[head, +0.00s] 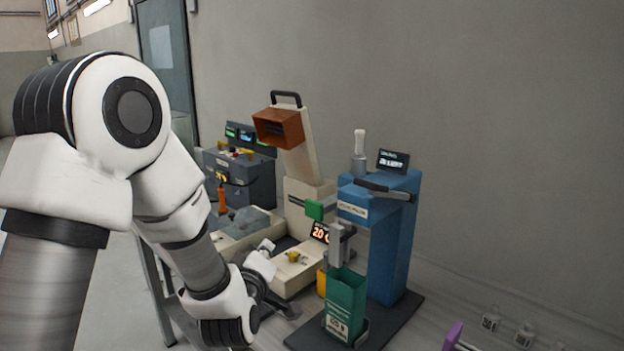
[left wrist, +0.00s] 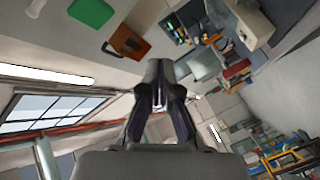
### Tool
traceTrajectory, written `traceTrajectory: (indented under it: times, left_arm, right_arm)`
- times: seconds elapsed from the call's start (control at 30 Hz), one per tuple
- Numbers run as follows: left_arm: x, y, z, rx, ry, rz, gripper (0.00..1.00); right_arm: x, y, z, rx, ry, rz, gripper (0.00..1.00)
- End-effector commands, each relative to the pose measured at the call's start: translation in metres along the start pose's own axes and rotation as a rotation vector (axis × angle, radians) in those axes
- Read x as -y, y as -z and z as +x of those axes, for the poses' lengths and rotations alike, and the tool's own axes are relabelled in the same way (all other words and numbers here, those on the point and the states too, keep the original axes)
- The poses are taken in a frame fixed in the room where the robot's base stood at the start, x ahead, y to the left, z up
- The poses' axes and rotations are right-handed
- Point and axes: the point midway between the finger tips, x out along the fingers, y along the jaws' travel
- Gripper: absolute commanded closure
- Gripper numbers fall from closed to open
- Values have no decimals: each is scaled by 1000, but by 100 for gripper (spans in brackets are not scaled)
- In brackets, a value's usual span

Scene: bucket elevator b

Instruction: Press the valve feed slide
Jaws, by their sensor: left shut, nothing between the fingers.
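The blue machine (head: 395,240) stands on a dark base plate and carries a dark handle bar, a white-labelled plate and a grey vertical part (head: 338,243) above a green bucket (head: 345,305). I cannot tell which part is the valve feed slide. My left gripper (head: 284,308) is low, left of the green bucket and in front of the cream machine (head: 312,190), partly hidden by its own wrist. In the left wrist view its dark fingers (left wrist: 160,88) are together with nothing held. My right gripper is not in view.
A dark control box (head: 240,182) stands behind. Small labelled jars (head: 524,336) stand at the lower right.

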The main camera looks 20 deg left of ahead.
Motion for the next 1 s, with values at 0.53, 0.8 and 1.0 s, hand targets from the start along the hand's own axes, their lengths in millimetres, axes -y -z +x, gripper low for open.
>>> traceTrajectory:
  times: [0.53,0.8,1.0]
  left_arm:
    - [-38,21,-5,-12,-38,16,100]
    - [-49,13,12,-12,-38,19,100]
    - [-63,1,35,-12,-39,19,100]
  right_arm:
    - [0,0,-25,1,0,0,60]
    - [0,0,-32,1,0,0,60]
    - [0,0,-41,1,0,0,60]
